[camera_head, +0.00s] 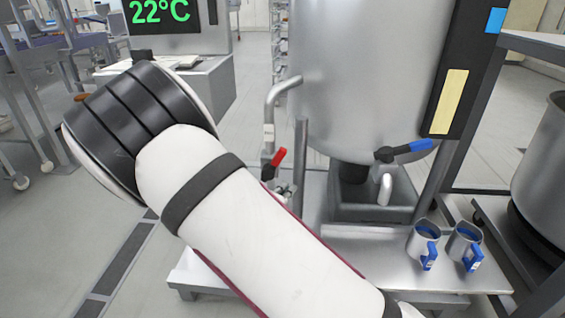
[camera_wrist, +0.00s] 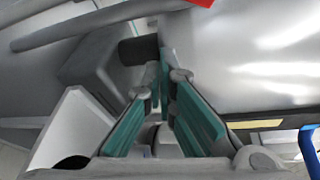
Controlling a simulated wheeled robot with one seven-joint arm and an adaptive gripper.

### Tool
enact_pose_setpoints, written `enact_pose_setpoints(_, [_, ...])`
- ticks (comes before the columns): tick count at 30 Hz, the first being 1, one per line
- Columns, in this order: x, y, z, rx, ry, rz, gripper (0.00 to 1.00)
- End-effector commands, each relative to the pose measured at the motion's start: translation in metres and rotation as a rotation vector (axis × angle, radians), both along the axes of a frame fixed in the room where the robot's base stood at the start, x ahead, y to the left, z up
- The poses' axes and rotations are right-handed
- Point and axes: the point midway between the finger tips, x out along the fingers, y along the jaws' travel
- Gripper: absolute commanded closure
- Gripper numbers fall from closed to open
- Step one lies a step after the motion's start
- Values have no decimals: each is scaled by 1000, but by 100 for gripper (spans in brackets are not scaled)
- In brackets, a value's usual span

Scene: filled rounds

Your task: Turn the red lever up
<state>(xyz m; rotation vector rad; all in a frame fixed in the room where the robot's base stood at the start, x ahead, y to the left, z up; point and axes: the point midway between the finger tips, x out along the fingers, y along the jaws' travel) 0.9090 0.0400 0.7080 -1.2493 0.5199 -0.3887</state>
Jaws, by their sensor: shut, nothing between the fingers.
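The red lever (camera_head: 279,157) sits on a pipe fitting beside the large steel tank in the head view, slanting up to the right. My arm passes just left of it and hides part of the fitting. A red patch, likely the same lever (camera_wrist: 201,3), is cut off by the top edge of the wrist view. My gripper (camera_wrist: 166,72) shows in the wrist view with its teal fingers shut and empty, the red patch beyond and above the tips. The head view does not show the gripper; I cannot tell whether it touches anything.
The steel tank (camera_head: 355,75) has a second valve with a blue lever (camera_head: 405,150) lying nearly level. Two steel mugs with blue handles (camera_head: 424,240) (camera_head: 464,244) stand on the low metal stand (camera_head: 365,262). A large pot (camera_head: 545,170) is at the right. Floor is open at left.

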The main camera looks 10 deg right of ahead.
Motion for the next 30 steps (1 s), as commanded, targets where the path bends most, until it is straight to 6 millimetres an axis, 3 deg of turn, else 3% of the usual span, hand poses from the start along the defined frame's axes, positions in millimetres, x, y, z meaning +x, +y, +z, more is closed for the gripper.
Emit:
enact_pose_setpoints(4, [-7,0,7,161,-105,-50,100])
enact_pose_setpoints(11, [-1,-5,6,215,-145,-67,100])
enact_pose_setpoints(26, [72,-57,-10,211,-143,-66,100])
enact_pose_setpoints(30, [78,-37,2,214,-143,-60,100])
